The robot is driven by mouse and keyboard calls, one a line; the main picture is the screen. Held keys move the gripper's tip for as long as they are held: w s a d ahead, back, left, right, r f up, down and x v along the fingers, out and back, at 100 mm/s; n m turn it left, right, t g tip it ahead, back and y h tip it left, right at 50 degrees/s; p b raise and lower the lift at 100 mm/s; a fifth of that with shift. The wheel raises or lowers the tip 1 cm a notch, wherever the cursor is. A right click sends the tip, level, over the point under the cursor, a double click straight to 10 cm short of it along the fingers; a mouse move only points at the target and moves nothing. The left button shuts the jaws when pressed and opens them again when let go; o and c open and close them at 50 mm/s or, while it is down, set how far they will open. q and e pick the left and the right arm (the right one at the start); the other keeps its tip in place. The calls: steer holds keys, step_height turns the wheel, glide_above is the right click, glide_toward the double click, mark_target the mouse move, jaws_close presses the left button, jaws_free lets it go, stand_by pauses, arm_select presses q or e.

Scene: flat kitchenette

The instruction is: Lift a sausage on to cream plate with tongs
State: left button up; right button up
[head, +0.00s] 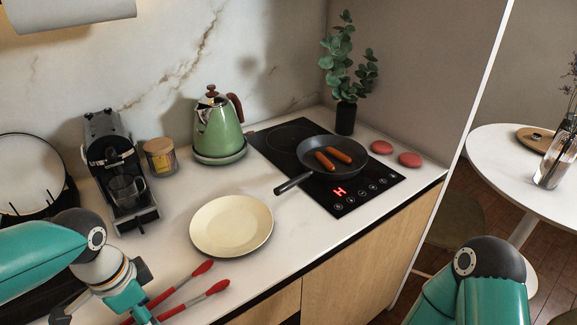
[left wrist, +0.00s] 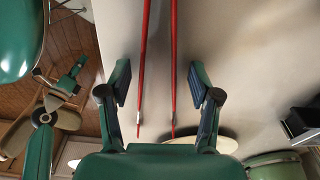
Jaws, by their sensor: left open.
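The red-tipped tongs (head: 217,288) lie spread on the counter at the lower front, partly hidden by my left arm. In the left wrist view, their two red arms (left wrist: 174,60) run between the fingers of my left gripper (left wrist: 160,80). The left gripper (head: 108,300) is open, with a gap on each side of the tongs. The cream plate (head: 231,226) is empty on the counter, beyond the tongs' red ends. Two sausages (head: 333,157) lie in the dark frying pan (head: 310,172) on the hob.
A coffee machine (head: 118,175), a candle jar (head: 160,157) and a green kettle (head: 219,128) stand along the back. The black hob (head: 350,199) is at the right, with two red discs (head: 396,153) and a potted plant (head: 345,80) near it. Counter around the plate is clear.

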arm_select(q)
steer(key=c, duration=0.7)
step_height(320, 180, up, 12)
steer(key=p, duration=1)
steer(key=shift+f, duration=0.15)
